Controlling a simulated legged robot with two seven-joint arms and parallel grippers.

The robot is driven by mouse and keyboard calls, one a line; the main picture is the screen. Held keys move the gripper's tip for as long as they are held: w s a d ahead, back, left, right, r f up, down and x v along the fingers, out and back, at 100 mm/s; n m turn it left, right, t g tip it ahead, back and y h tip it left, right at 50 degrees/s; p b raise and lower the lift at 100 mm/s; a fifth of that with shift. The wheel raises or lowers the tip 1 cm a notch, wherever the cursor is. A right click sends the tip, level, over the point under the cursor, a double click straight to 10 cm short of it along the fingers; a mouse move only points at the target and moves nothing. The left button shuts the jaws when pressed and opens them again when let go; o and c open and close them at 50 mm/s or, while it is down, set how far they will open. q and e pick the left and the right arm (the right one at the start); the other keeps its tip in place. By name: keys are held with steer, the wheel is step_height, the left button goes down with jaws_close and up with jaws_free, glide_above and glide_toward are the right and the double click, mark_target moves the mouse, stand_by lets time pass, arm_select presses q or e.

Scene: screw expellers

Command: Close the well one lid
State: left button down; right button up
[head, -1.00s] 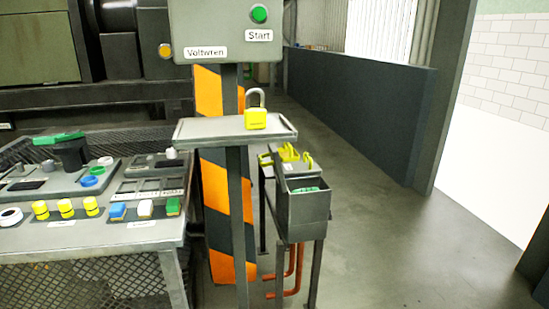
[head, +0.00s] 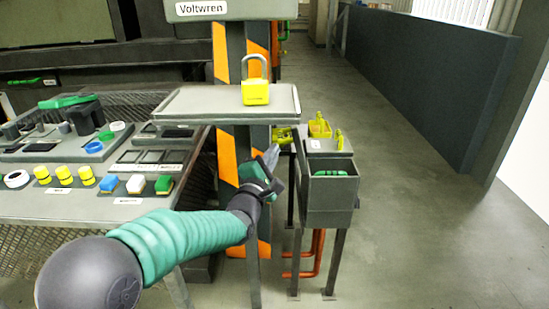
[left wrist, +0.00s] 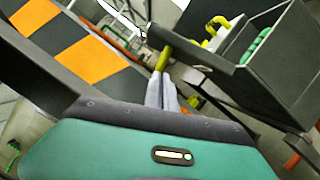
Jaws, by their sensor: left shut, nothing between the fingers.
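A dark grey box (head: 330,205) on thin legs stands right of the post. Its open front well holds green items (head: 332,173). A dark flat panel (head: 299,150), perhaps the lid, stands raised at the box's left side. My left gripper (head: 272,158) is shut and empty, just left of that panel. In the left wrist view the fingers (left wrist: 162,95) point toward a yellow-green bar (left wrist: 162,58) at the panel's lower edge; I cannot tell if they touch. The box (left wrist: 285,85) is at upper right there. My right gripper is not in view.
A shelf (head: 180,105) carrying a yellow padlock (head: 256,93) juts out above my left gripper. A striped post (head: 228,160) stands behind. A table (head: 90,212) with coloured parts is at left. Yellow clips (head: 320,127) sit behind the open well. Floor at right is clear.

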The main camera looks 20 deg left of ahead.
arm_select(q)
steer(key=shift+w+a, duration=0.4)
steer(key=shift+w, duration=0.1)
steer(key=shift+d+r, duration=0.1)
steer(key=shift+d, duration=0.05)
